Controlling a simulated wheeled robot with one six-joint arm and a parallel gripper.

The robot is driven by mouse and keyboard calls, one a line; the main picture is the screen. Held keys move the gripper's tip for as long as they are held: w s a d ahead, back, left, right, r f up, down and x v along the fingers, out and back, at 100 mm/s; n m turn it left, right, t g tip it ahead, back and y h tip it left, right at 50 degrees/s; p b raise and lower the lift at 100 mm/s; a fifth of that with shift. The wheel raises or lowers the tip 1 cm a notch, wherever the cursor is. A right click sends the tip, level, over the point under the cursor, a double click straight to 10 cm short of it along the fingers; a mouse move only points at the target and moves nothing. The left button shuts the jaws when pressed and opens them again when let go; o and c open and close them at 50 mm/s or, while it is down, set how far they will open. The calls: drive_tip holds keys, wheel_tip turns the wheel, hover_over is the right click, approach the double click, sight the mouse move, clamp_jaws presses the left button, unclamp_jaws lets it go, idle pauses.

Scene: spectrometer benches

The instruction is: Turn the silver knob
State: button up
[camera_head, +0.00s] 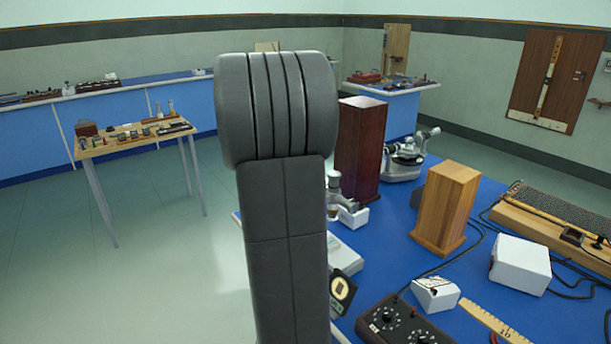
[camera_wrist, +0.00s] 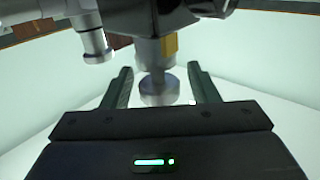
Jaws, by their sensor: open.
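In the wrist view a round silver knob (camera_wrist: 158,88) sits at the lower end of a metal shaft, between the two fingers of my gripper (camera_wrist: 163,85). The fingers stand apart on either side of it, with a visible gap on each side. A silver instrument body with a small brass-coloured part (camera_wrist: 170,43) is above the knob. In the head view my arm covers the middle, and my gripper is hidden. A metal instrument (camera_head: 335,190) shows partly behind my arm; I cannot tell whether it carries the knob.
A second silver cylinder (camera_wrist: 96,45) hangs left of the knob, close to the left finger. On the blue bench (camera_head: 395,260) stand a dark red wooden box (camera_head: 360,150), a light wooden box (camera_head: 445,208), a spectrometer (camera_head: 405,160) and a black control box (camera_head: 400,322). Open floor lies left.

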drive_tip(key=shift+w, duration=0.35)
drive_tip(key=shift+c, duration=0.4)
drive_tip(key=c, duration=0.9)
drive_tip(key=y+b, duration=0.1)
drive_tip(key=b, duration=0.2)
drive_tip(key=shift+f+n, duration=0.25)
drive_tip(key=shift+n, duration=0.05)
drive_tip(key=shift+y+b, duration=0.3)
drive_tip(key=shift+b, duration=0.35)
drive_tip(key=shift+n+y+b, duration=0.3)
drive_tip(key=shift+n+b, duration=0.1)
drive_tip(key=shift+b, duration=0.45)
drive_tip(key=shift+a+r+b, duration=0.1)
drive_tip(key=shift+r+b, duration=0.15)
drive_tip(key=shift+b, duration=0.1)
drive_tip(key=o, duration=1)
